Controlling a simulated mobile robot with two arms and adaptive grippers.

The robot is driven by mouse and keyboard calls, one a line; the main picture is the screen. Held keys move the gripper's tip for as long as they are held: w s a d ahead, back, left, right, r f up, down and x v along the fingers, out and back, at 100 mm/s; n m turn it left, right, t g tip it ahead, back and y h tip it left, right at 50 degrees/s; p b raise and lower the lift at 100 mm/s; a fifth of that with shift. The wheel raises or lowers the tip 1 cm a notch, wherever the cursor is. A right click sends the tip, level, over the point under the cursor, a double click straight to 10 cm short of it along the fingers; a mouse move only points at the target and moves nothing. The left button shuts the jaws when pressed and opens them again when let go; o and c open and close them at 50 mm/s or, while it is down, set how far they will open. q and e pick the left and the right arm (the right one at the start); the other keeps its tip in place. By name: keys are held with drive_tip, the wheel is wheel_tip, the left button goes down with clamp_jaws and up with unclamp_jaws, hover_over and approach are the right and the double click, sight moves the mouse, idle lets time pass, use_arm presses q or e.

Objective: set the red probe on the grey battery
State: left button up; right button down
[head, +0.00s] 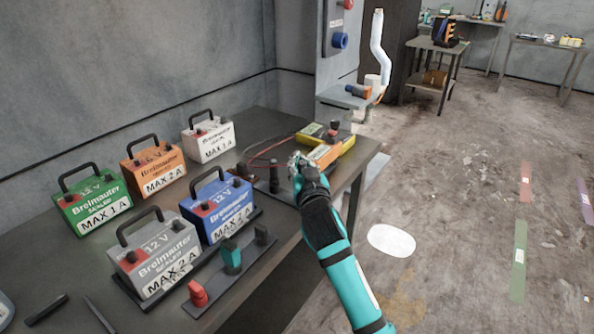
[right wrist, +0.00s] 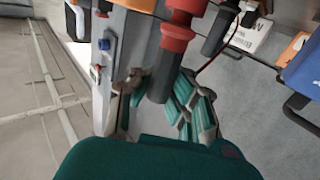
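The grey battery (head: 155,252) stands upright at the front of the table, with a black handle and a "MAX 2 A" label. My right gripper (head: 299,165) is low over the table's right part, beside an upright black probe (head: 273,178). In the right wrist view a red probe (right wrist: 177,38) with a dark lower part reaches between the fingers of my right gripper (right wrist: 158,95). Whether the fingers press on it cannot be told. The gripper hides the red probe in the head view. My left gripper is not in view.
A blue battery (head: 217,208) stands close to the grey one. Green (head: 92,198), orange (head: 153,165) and white (head: 208,137) batteries stand behind. A strip with red, teal and black clamps (head: 232,258) lies in front.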

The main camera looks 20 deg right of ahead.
drive_tip(key=s+d+r+p, duration=0.2)
drive_tip(key=s+d, duration=0.1)
drive_tip(key=s, duration=0.3)
drive_tip(key=s+d+r+p, duration=0.1)
drive_tip(key=s+d+r, duration=0.1)
drive_tip(key=s, duration=0.5)
drive_tip(key=shift+s+d+r+p, duration=0.2)
drive_tip(key=shift+d+r+p, duration=0.2)
drive_tip(key=shift+r, duration=0.2)
